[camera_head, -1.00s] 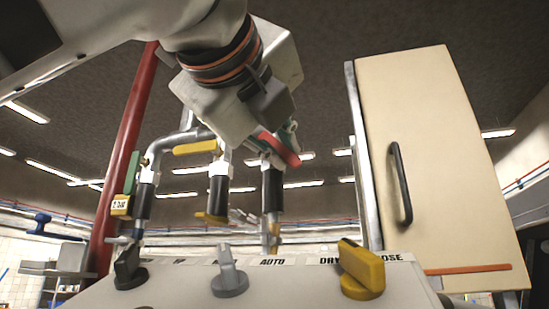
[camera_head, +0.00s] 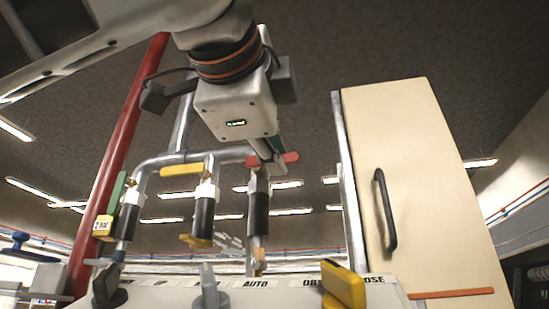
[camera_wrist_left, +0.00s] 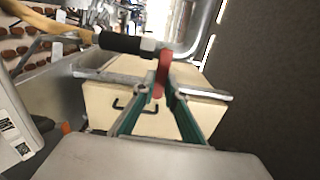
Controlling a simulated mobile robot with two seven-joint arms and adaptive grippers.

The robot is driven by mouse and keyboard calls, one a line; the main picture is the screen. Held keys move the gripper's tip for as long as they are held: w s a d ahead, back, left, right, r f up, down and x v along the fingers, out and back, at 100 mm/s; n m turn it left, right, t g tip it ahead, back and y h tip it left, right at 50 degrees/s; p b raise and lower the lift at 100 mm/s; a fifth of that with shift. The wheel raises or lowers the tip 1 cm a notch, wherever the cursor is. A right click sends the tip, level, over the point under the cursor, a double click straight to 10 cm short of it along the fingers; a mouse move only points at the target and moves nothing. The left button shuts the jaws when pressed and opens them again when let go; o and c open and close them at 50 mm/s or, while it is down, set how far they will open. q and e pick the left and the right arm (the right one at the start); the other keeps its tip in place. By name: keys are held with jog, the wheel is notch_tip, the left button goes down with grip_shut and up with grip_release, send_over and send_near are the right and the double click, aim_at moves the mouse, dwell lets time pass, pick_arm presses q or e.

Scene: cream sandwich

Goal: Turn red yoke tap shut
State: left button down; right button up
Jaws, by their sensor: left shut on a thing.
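The red yoke tap's handle (camera_head: 290,157) sits at the top of the right-hand black-sleeved pipe, at the end of the grey manifold pipe. It lies nearly level across the pipe in the head view. My left gripper (camera_head: 270,155) comes down on it from above and is shut on it, with red showing on both sides of the fingers. In the left wrist view the red handle (camera_wrist_left: 162,72) stands between the tips of my left gripper (camera_wrist_left: 161,88), with green finger pads on either side. My right gripper is not in view.
Two yellow handles, an upper one (camera_head: 181,170) and a lower one (camera_head: 195,241), sit left of the red tap. A panel with grey knobs and a yellow knob (camera_head: 343,285) stands below. A cream cabinet door (camera_head: 425,180) is at right, a red pipe (camera_head: 120,160) at left.

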pick_arm(q)
jog(key=shift+r+n, duration=0.1)
jog(key=shift+n, duration=0.2)
jog(key=c, duration=2)
grip_release()
jog(key=shift+a, duration=0.1)
jog(key=shift+c, duration=0.2)
jog(key=shift+s, duration=0.1)
jog(key=v, duration=1.2)
